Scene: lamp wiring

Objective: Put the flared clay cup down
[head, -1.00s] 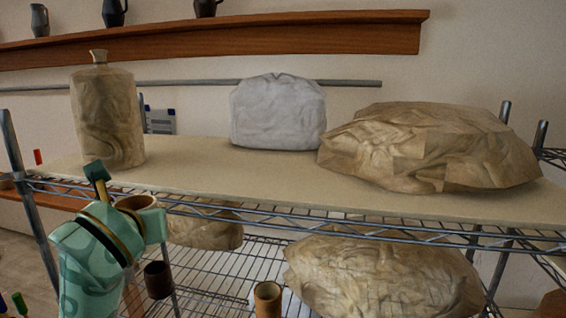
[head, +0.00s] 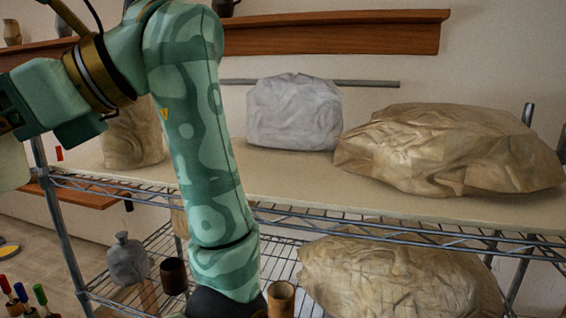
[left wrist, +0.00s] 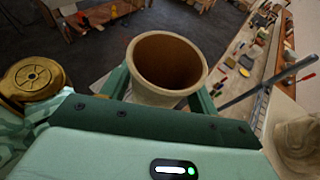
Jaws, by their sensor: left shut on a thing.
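The flared clay cup (left wrist: 165,62) is in the left wrist view, tan outside and brown inside, with its wide mouth toward the camera. My left gripper (left wrist: 160,97) is shut on it, with a green finger on either side. In the head view my left arm comes in from the left and bends down in front of the shelf rack. The gripper and the held cup do not show there. What lies under the cup is hidden. My right gripper is in neither view.
The lower wire shelf holds a grey bottle (head: 128,259), a dark cup (head: 174,276), a tan cup (head: 281,298) and a large wrapped lump (head: 400,275).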

